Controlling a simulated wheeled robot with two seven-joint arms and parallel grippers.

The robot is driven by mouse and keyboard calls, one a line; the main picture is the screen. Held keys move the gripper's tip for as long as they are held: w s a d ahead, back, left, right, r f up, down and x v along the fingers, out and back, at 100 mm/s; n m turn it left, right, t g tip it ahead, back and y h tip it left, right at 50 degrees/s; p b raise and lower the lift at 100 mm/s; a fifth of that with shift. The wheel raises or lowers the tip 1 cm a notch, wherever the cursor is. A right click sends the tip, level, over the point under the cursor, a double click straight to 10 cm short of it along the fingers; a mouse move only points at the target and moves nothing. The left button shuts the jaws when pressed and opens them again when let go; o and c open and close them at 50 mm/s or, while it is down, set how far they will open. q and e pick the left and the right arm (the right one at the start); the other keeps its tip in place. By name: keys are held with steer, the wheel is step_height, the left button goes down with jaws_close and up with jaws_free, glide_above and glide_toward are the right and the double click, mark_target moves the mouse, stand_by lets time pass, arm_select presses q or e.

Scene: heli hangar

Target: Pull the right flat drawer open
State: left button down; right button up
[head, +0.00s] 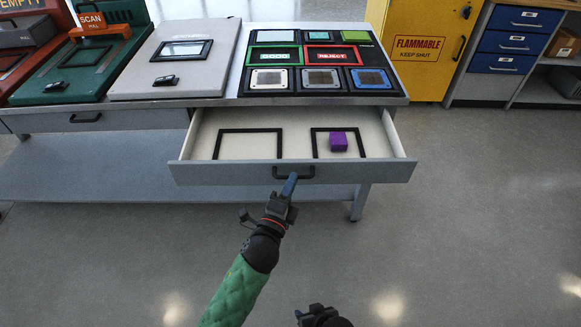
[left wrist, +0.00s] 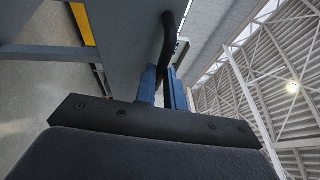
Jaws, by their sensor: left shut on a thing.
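The right flat drawer (head: 228,174) is pulled out from the workbench in the head view. Inside it are two black square outlines, and a purple cube (head: 338,142) sits within the right one. The drawer's black handle (head: 293,176) is at the middle of its front. My left gripper (head: 289,184) is at the handle, with its blue fingers shut on it. The left wrist view shows the blue fingers around the black handle bar (left wrist: 168,45). My right gripper (head: 316,311) is at the bottom edge, away from the bench; its fingers are not clear.
The bench top (head: 225,102) carries a grey scale-like box, a green scan box and a dark panel with GOOD and REJECT fields. A second, shut drawer (head: 100,120) is at the left. A yellow cabinet (head: 425,45) stands behind right. The floor in front is clear.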

arm_select(q)
steer(key=shift+s, duration=1.7)
arm_select(e)
steer(key=shift+s+r, duration=0.1)
steer(key=shift+r, duration=0.1)
arm_select(q)
steer(key=c, duration=1.5)
jaws_free()
